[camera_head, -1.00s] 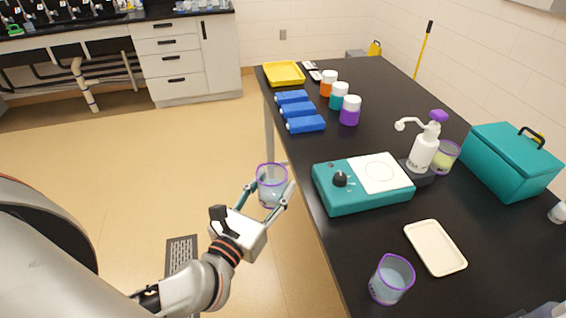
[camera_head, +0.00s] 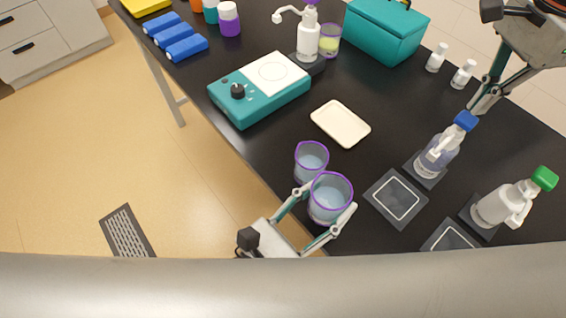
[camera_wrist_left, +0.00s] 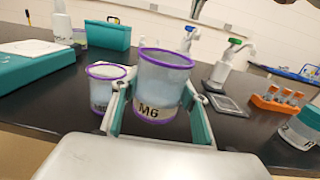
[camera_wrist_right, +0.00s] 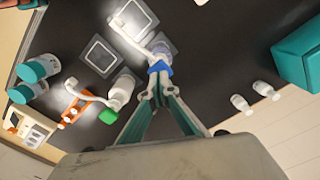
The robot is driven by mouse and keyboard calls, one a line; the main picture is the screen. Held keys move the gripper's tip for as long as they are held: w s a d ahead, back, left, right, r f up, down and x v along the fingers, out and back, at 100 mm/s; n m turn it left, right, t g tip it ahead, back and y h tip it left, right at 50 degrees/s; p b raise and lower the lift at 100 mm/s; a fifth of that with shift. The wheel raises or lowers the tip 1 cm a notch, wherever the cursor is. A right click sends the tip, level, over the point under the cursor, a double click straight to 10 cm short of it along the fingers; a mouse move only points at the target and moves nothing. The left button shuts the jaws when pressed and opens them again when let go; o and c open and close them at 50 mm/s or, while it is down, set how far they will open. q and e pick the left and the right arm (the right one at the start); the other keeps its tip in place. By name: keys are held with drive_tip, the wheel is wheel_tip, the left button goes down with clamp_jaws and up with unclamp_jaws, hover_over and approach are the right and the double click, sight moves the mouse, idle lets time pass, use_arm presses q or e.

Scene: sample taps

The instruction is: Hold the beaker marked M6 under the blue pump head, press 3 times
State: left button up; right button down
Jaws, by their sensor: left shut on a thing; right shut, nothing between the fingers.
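My left gripper (camera_head: 326,203) is shut on a clear beaker (camera_head: 329,190) with purple rims and pale blue liquid. Its label reads M6 in the left wrist view (camera_wrist_left: 149,108). It is upright at the table's near edge, left of the pad before the blue pump. The blue pump head (camera_head: 465,121) tops a clear bottle (camera_head: 436,156), its spout pointing towards a square-outlined pad (camera_head: 396,198). My right gripper (camera_head: 470,109) is shut and empty, its tips close by the blue head (camera_wrist_right: 158,67); I cannot tell if they touch.
A second purple-rimmed beaker (camera_head: 311,163) stands just behind the held one. A green-headed pump bottle (camera_head: 505,203) stands right of the blue one. A cream tray (camera_head: 341,124), teal device (camera_head: 260,88), purple-headed pump (camera_head: 307,38) and teal box (camera_head: 387,30) lie further back.

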use_arm(q)
drive_tip(key=s+d+r+m+g+h, duration=0.1)
drive_tip(key=s+d+m+g, duration=0.15)
drive_tip(key=d, duration=0.55)
drive_tip(key=w+x, duration=0.1)
drive_tip(key=x, duration=1.1)
drive_tip(key=shift+r+n, duration=0.4)
drive_tip(key=shift+n, duration=0.05)
drive_tip(key=shift+w+t, duration=0.15)
drive_tip(key=shift+t, duration=0.1)
use_arm(e)
drive_tip(key=shift+f, duration=1.45)
drive_tip(key=shift+r, duration=1.45)
drive_tip(key=shift+f, duration=1.3)
drive_tip(key=shift+r, duration=1.25)
